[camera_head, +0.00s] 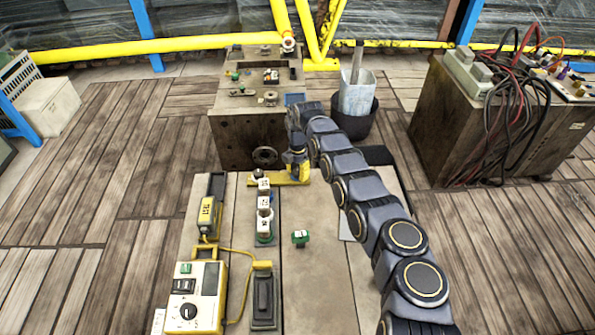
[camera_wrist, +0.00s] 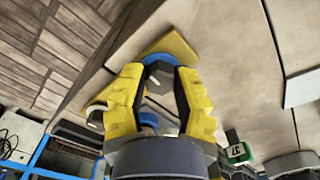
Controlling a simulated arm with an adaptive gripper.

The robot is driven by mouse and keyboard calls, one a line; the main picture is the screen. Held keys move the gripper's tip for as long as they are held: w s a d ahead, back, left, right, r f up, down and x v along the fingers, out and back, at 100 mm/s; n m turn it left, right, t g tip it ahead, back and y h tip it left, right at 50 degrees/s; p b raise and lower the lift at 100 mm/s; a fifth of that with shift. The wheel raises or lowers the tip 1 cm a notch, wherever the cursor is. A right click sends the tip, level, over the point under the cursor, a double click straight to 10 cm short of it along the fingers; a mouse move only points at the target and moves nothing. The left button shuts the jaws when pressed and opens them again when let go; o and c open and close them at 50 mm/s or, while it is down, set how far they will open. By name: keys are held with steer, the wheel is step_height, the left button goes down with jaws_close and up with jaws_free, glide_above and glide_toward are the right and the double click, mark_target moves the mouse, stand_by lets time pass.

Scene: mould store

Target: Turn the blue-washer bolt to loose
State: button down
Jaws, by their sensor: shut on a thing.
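My gripper (camera_head: 298,174) points down at the right end of a yellow plate (camera_head: 270,181) on the bench. In the wrist view its two yellow fingers (camera_wrist: 160,80) are closed in around the bolt with a blue washer (camera_wrist: 159,59). The blue rim shows just beyond the fingertips, against the yellow plate (camera_wrist: 176,46). The bolt's head is mostly hidden between the fingers, so its turn angle cannot be read. Another bolt (camera_head: 257,174), grey, stands at the plate's left end, apart from the gripper.
White blocks (camera_head: 265,202) stand in a row left of my arm, with a small green-and-white block (camera_head: 300,238) nearby. A yellow meter (camera_head: 194,297) with a cable lies front left. A large steel block (camera_head: 236,140) stands behind the plate. A bucket (camera_head: 357,95) stands back right.

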mark_target(298, 171)
steer(key=shift+f, duration=0.15)
steer(key=c, duration=0.7)
jaws_free()
step_height(298, 171, up, 12)
steer(key=shift+r, duration=0.1)
steer(key=shift+d, duration=0.1)
